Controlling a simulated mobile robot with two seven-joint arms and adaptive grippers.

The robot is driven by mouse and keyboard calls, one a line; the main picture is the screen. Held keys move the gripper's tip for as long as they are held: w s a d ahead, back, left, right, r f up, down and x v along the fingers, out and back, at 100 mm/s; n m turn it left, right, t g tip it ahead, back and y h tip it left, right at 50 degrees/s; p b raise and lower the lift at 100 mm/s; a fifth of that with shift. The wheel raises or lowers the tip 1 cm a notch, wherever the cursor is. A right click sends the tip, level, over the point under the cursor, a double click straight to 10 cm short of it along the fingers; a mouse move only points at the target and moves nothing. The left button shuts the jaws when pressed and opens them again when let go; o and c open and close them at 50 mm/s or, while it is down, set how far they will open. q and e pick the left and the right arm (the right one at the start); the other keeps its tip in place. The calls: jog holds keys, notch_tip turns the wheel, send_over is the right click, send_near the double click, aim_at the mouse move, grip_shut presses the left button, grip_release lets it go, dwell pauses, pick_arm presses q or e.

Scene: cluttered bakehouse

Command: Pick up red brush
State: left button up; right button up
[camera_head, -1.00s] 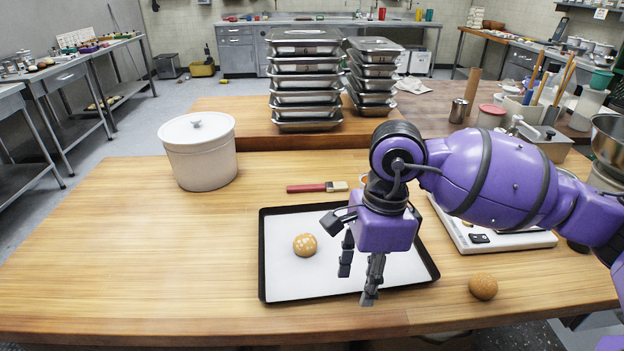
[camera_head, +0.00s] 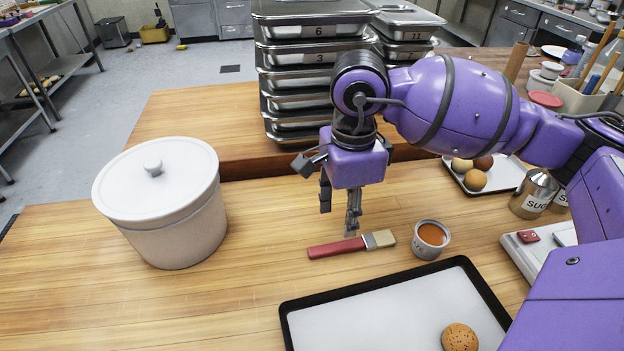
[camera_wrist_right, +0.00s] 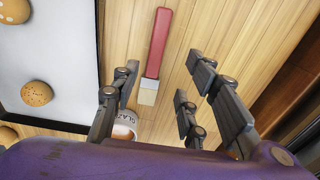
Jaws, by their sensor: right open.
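The red brush (camera_head: 337,248) lies flat on the wooden table, its pale bristles (camera_head: 380,239) pointing right toward a small cup of orange glaze. My right gripper (camera_head: 339,222) is open and empty, fingers pointing down, above the table close to the brush. In the right wrist view the brush (camera_wrist_right: 157,46) shows ahead of and between the open fingers (camera_wrist_right: 158,92), with its bristle end nearest them. No contact with the brush shows. My left gripper is not in view.
The glaze cup (camera_head: 431,239) stands right beside the bristles. A black-rimmed tray (camera_head: 300,301) with a bun (camera_head: 459,338) lies in front. A white lidded tub (camera_head: 172,221) stands left; stacked metal pans (camera_head: 300,85) stand behind. Table between tub and brush is clear.

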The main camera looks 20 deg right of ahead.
aim_at(347, 244)
jog(key=shift+f, duration=0.25)
jog(key=shift+s+f, duration=0.15)
jog(key=shift+f, duration=0.2)
jog(key=shift+s+d+f, duration=0.1)
jog(key=shift+s+f, duration=0.1)
jog(key=shift+f, duration=0.25)
jog(key=shift+s+d+f, duration=0.1)
jog(key=shift+s+f, duration=0.1)
jog(key=shift+f, duration=0.2)
jog(key=f, duration=0.3)
jog(key=shift+d+f+p, duration=0.25)
jog(key=shift+f+p, duration=0.1)
jog(key=shift+p, duration=0.05)
jog(key=shift+f, duration=0.45)
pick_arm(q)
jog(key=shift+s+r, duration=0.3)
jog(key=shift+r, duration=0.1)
pick_arm(e)
jog(key=shift+w, duration=0.1)
jog(key=c, duration=1)
